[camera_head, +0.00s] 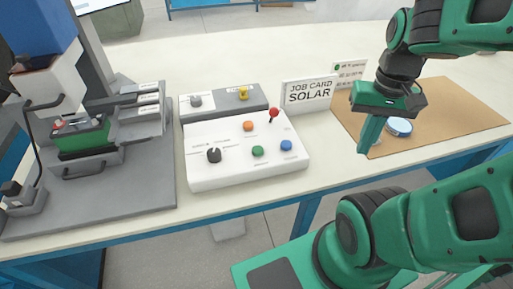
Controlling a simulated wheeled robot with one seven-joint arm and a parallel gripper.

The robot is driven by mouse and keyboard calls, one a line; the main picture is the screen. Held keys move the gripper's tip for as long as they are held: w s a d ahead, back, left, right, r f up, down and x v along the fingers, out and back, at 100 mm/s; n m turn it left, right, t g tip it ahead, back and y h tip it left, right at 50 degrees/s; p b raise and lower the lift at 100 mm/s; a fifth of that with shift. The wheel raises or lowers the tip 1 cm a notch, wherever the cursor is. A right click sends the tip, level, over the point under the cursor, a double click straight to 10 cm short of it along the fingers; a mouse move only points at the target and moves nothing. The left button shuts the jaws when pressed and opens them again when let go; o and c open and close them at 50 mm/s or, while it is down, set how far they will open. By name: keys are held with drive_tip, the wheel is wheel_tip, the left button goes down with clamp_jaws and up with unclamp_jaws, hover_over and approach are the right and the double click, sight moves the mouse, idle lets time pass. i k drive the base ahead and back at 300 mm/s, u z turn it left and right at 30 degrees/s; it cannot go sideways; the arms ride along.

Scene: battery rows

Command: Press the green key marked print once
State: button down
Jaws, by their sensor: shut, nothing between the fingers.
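A white control box (240,175) stands on the table in the middle of the head view. A round green key (258,151) sits on its sloped top, between a black knob (214,155) and a blue key (286,145). An orange key (248,126) is above it; the small print beside the keys is too fine to read. My gripper (363,149) hangs to the right of the box, pointing down near the left part of a brown mat (450,115). Its green fingers are together and empty, clear of the box.
A red-topped lever (273,114) rises from the box's back right. Behind stand a grey box (225,106) and a "JOB CARD SOLAR" sign (308,92). A round blue-and-white object (398,127) is near my gripper. A grey machine (90,190) fills the left.

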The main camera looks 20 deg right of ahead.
sight(258, 150)
drive_tip(key=u, duration=1)
drive_tip(key=k, duration=0.8)
drive_tip(key=z, duration=0.65)
